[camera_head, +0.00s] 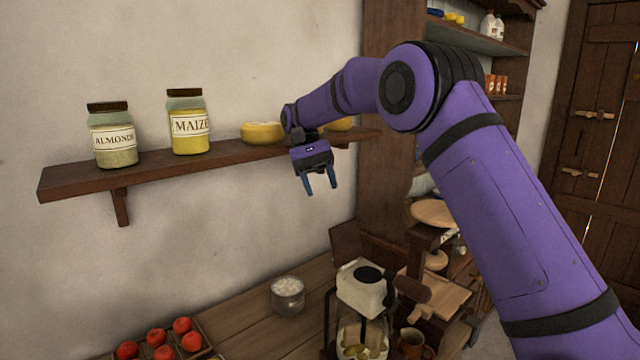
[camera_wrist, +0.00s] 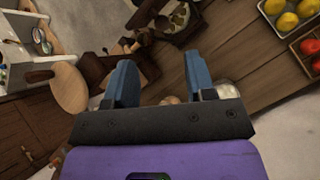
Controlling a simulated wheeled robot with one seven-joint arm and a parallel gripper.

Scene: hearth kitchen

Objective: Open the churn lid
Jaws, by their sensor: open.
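The churn (camera_head: 361,291) stands on the wooden counter in the head view. It has a cream-white top with a dark round piece on it, a brown handle out to the right and a glass jar below with yellowish contents. Its lid looks closed, but I cannot tell for sure. In the wrist view what appears to be the churn (camera_wrist: 182,18) is at the top, partly cut off by the edge. My gripper (camera_head: 320,190) is open and empty, pointing down, well above the counter and apart from the churn. Its blue fingers also show in the wrist view (camera_wrist: 160,65).
A wall shelf (camera_head: 150,175) holds an almonds jar (camera_head: 113,140), a maize jar (camera_head: 190,128) and yellow rounds close behind my gripper. On the counter are a glass jar of white contents (camera_head: 288,297), a tomato crate (camera_head: 205,333) and a brown mug (camera_head: 411,342).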

